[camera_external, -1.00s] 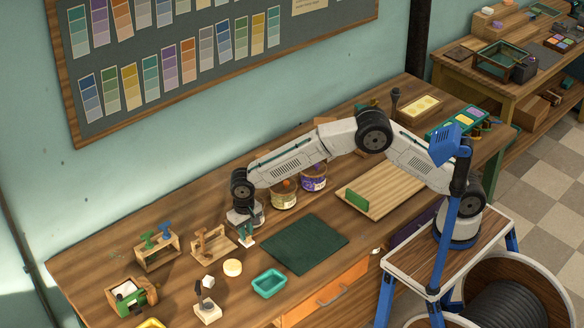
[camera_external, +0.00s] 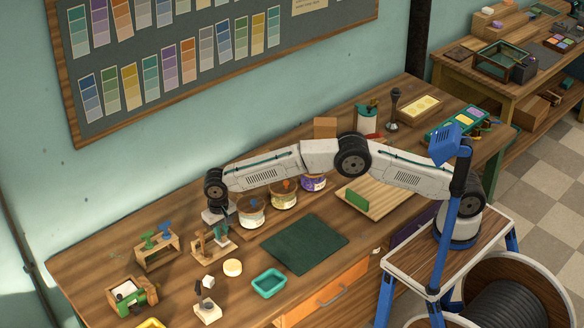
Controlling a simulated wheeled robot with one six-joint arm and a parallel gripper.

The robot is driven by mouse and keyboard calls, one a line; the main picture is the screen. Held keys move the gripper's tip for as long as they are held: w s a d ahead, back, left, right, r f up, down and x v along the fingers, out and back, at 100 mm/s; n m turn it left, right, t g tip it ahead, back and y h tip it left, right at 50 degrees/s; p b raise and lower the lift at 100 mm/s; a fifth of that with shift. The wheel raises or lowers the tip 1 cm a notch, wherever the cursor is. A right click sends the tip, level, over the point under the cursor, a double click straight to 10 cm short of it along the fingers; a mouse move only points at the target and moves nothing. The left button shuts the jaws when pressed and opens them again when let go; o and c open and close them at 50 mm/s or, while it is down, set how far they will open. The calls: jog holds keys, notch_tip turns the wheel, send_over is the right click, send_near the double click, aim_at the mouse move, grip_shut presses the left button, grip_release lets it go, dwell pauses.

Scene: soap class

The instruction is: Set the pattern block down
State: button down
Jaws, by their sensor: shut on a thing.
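My gripper (camera_external: 221,237) points down at the left part of the bench, right at the small wooden stand (camera_external: 204,248) with upright posts. It overlaps the stand's right side in the picture, and I cannot tell whether they touch. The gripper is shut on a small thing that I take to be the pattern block. The block is too small and too hidden between the fingers for its shape to show, and I cannot tell whether it is clear of the surface below.
A dark green mat (camera_external: 305,244) lies right of my gripper. A teal tray (camera_external: 269,283) and a pale round piece (camera_external: 233,267) are in front. Several jars, including a purple-labelled one (camera_external: 314,181), stand behind. A wooden rack (camera_external: 157,252) is at left. A wooden board (camera_external: 378,203) carries a green block (camera_external: 357,200).

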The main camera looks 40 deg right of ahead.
jog(key=shift+f, duration=0.6)
jog(key=c, duration=1.3)
grip_release()
jog(key=shift+c, duration=0.2)
